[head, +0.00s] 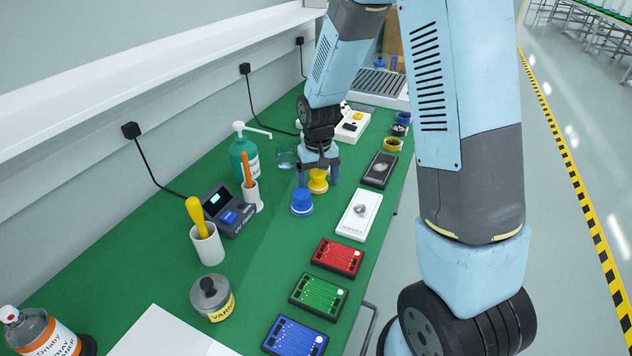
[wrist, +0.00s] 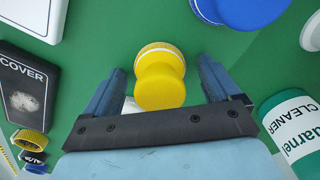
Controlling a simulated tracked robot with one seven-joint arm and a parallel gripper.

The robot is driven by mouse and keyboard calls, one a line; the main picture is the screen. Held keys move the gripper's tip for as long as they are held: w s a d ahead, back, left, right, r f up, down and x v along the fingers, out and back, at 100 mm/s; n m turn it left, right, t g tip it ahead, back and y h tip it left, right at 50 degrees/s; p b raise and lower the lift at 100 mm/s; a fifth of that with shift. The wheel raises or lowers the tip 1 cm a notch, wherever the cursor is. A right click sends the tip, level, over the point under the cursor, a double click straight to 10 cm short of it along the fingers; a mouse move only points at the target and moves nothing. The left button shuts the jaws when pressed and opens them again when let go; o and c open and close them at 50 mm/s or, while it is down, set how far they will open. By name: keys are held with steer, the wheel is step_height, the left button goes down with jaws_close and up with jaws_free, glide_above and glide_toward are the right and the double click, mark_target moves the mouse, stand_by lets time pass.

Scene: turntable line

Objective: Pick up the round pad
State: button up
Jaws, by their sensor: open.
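A round yellow pad with a knob handle (head: 318,183) stands on the green bench top, under my gripper (head: 318,175). In the wrist view the yellow pad (wrist: 161,76) sits between the two fingers of my gripper (wrist: 163,68), with visible gaps on both sides. The gripper is open and holds nothing. A similar round blue piece with a knob (head: 302,202) stands close by, toward the front left; it also shows at the top right of the wrist view (wrist: 245,10), outside the fingers. The task's words do not tell the two apart by colour.
A green cleaner bottle (head: 243,155) and a glass beaker (head: 286,160) stand left of the gripper. A white cover box (head: 359,215) and a dark cover box (head: 380,170) lie to the right. Red, green and blue boards (head: 338,257) line the front right edge.

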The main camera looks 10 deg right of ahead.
mark_target(318, 172)
steer(key=shift+c, duration=0.2)
steer(key=c, duration=1.1)
steer(key=shift+r, duration=0.5)
step_height(318, 172, up, 3)
steer(key=shift+s+f, duration=0.1)
steer(key=shift+f, duration=0.1)
steer(key=s+r, duration=0.9)
steer(key=s, duration=0.4)
steer(key=shift+s+a+r, duration=0.25)
steer(key=shift+s+a, duration=0.15)
steer(key=shift+a, duration=0.05)
